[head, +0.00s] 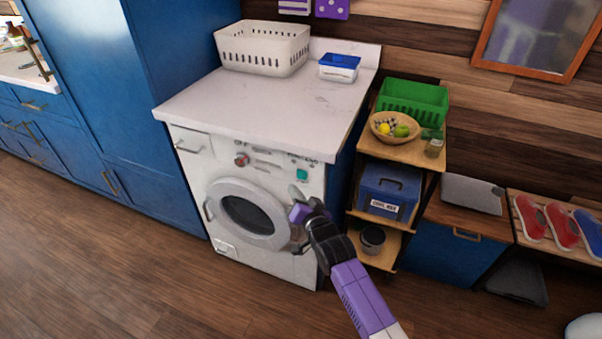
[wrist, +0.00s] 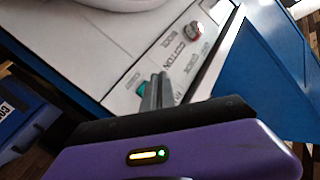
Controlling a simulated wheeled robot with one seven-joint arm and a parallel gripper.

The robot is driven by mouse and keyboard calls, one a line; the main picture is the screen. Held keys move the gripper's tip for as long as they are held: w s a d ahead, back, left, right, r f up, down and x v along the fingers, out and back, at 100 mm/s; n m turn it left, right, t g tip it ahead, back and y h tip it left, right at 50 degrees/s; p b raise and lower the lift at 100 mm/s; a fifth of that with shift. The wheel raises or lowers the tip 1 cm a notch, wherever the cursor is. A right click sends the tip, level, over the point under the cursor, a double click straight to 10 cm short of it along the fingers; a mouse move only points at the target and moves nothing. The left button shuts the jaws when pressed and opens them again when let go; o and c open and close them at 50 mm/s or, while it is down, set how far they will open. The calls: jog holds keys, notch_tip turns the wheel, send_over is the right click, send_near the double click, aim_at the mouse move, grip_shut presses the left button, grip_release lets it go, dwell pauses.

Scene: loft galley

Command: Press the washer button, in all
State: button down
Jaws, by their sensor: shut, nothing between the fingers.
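The white washer (head: 275,262) stands under a pale counter, with its round door facing front. A red-centred knob (head: 242,160) sits further left on the panel and shows in the wrist view (wrist: 193,32). My gripper (head: 294,193) is shut and empty, with its tips just below the button in the head view. In the wrist view the fingertips (wrist: 158,80) are close beside the button; I cannot tell whether they touch it.
A white basket (head: 263,50) and a blue-and-white tub (head: 339,68) stand on the counter (head: 250,108). Right of the washer, a wooden shelf (head: 436,158) holds a green basket (head: 413,100), a fruit bowl (head: 396,128) and a blue box (head: 388,192). The floor in front is clear.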

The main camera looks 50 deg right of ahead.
aim_at(296, 175)
jog(key=shift+w+d+b, duration=0.2)
jog(key=shift+w+d, duration=0.05)
jog(key=shift+d, duration=0.45)
jog(key=shift+w+d+b, duration=0.15)
jog(key=shift+w+d, duration=0.1)
jog(key=shift+d, duration=0.4)
jog(key=shift+w+d+b, duration=0.1)
jog(key=shift+d+b, duration=0.25)
jog(key=shift+b, duration=0.2)
dwell(0.8)
jog(key=shift+w+d+b, duration=0.2)
jog(key=shift+d+b, duration=0.35)
jog(key=shift+b, duration=0.1)
dwell(1.1)
jog(key=shift+a+r+p, duration=0.1)
jog(key=shift+a+p, duration=0.05)
jog(key=shift+p, duration=0.15)
jog(key=shift+s+a+p, duration=0.3)
jog(key=shift+a+p, duration=0.4)
jog(key=shift+p, duration=0.2)
